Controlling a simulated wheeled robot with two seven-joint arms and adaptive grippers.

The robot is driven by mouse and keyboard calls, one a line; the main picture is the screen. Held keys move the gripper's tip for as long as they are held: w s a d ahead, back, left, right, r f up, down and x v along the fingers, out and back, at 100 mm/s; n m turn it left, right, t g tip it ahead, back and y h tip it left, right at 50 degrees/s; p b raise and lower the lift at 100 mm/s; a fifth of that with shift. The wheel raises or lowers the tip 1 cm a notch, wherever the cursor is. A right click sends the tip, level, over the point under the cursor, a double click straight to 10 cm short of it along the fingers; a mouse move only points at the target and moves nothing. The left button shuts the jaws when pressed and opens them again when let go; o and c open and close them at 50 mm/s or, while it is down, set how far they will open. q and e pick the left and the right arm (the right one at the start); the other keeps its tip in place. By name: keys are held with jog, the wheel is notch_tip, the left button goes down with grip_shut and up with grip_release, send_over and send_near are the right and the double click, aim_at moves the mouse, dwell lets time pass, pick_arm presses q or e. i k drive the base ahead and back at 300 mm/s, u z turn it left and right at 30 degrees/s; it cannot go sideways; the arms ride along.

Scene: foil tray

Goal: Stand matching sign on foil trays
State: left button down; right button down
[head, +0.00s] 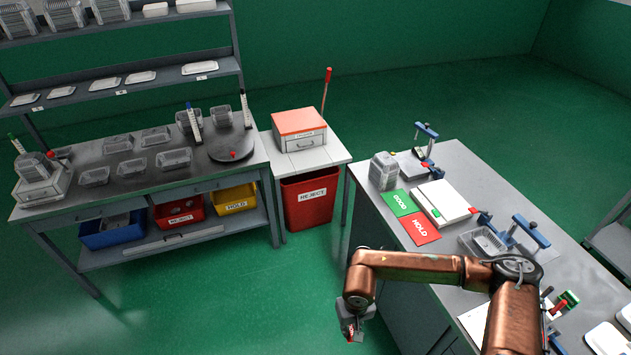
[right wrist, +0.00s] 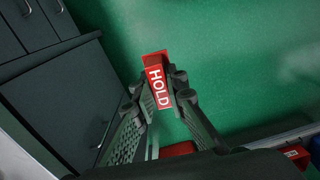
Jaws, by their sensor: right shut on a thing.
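My right gripper (head: 354,322) hangs in front of the right workbench, low over the green floor. It is shut on a red sign (right wrist: 157,82) lettered HOLD, which stands between its fingertips (right wrist: 160,98) in the right wrist view. A flat green GOOD card (head: 400,203) and a flat red HOLD card (head: 421,228) lie side by side on the right bench. A stack of foil trays (head: 383,171) stands behind them, and a foil tray (head: 482,242) sits by a blue clamp. Several foil trays (head: 174,159) are on the left table. My left gripper is out of view.
The left table (head: 125,185) carries a dark round plate (head: 231,148); blue, red and yellow bins (head: 234,199) sit below. A red REJECT bin (head: 308,201) stands under a small side table. A white box (head: 442,202) is on the right bench. Floor between the benches is clear.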

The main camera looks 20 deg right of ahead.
aim_at(385, 159)
jog(key=u, duration=0.25)
jog(key=i, duration=1.45)
jog(key=z, duration=0.25)
